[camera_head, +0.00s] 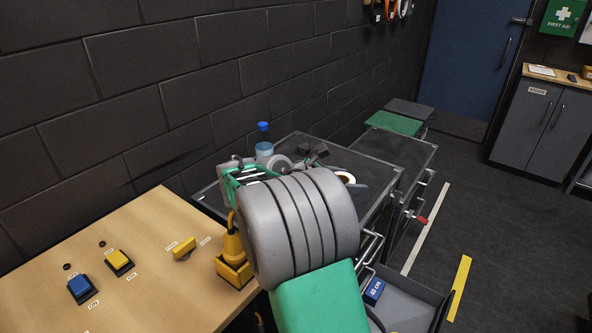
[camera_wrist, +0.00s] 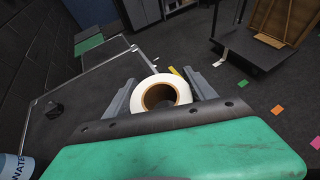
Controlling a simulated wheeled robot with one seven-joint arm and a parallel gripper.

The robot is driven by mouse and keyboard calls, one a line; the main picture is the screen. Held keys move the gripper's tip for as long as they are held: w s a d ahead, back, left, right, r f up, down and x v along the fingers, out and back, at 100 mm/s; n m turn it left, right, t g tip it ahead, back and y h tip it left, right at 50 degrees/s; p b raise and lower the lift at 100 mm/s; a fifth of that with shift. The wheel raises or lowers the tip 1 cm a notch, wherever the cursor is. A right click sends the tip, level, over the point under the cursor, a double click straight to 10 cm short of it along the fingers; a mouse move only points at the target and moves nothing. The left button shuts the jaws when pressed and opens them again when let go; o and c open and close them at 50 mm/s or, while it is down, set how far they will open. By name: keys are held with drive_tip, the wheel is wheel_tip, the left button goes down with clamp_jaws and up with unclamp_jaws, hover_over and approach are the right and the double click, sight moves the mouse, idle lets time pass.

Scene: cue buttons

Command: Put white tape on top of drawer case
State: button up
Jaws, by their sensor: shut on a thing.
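The white tape (camera_wrist: 184,92) is a white roll with a brown core, held between the two grey fingers of my gripper (camera_wrist: 160,86) in the wrist view. A small part of the tape (camera_head: 346,173) also shows past my arm in the head view. The drawer case (camera_head: 378,172) is a dark cabinet with a metal-edged top. Its top (camera_wrist: 85,108) fills the left of the wrist view. The tape appears near the right edge of that top. I cannot tell whether it touches the surface. My arm hides much of the case.
A blue-capped bottle (camera_head: 264,147) stands at the back of the case top. A wooden table (camera_head: 150,240) with buttons is at left. The floor at right is mostly clear.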

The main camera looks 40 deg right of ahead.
drive_tip(key=shift+w, duration=0.3)
drive_tip(key=w+d+f, duration=0.8)
drive_tip(key=d+f, duration=0.1)
drive_tip(key=shift+w+d+p, duration=0.3)
drive_tip(key=shift+w+p, duration=0.05)
drive_tip(key=shift+p, duration=0.05)
drive_tip(key=shift+w+d+f, duration=0.15)
drive_tip(key=shift+f, duration=1.75)
drive_tip(key=shift+f+p, duration=0.1)
drive_tip(key=shift+p, duration=0.2)
drive_tip(key=o, duration=1.4)
drive_tip(key=shift+f, duration=0.1)
